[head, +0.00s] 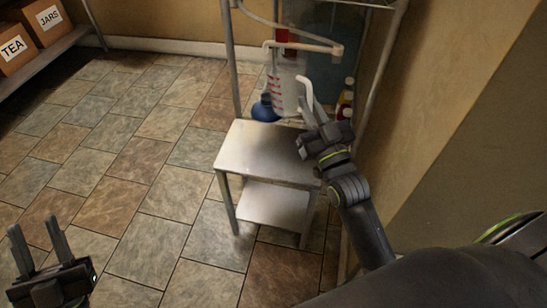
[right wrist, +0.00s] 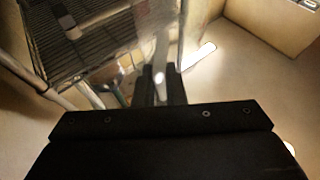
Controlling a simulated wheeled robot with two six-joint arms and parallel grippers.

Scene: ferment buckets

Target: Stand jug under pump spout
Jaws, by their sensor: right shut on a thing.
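A translucent white jug (head: 284,92) with red markings is upright at the small metal table's back edge; I cannot tell whether its base touches anything. My right gripper (head: 313,108) is shut on it at its white handle, on the jug's right side. The white pump spout (head: 308,42) runs across just above the jug, with its bent end to the right. In the right wrist view the fingers (right wrist: 162,78) are dark and close together, and the jug is hard to make out. My left gripper (head: 38,232) is open and empty above the tiled floor.
A metal table (head: 262,150) with a lower shelf stands before a wire rack (head: 232,60). A blue round object (head: 264,109) is left of the jug; bottles (head: 345,102) stand to the right. A wall edge is close on the right. Labelled boxes (head: 42,20) sit far left. Floor at left is clear.

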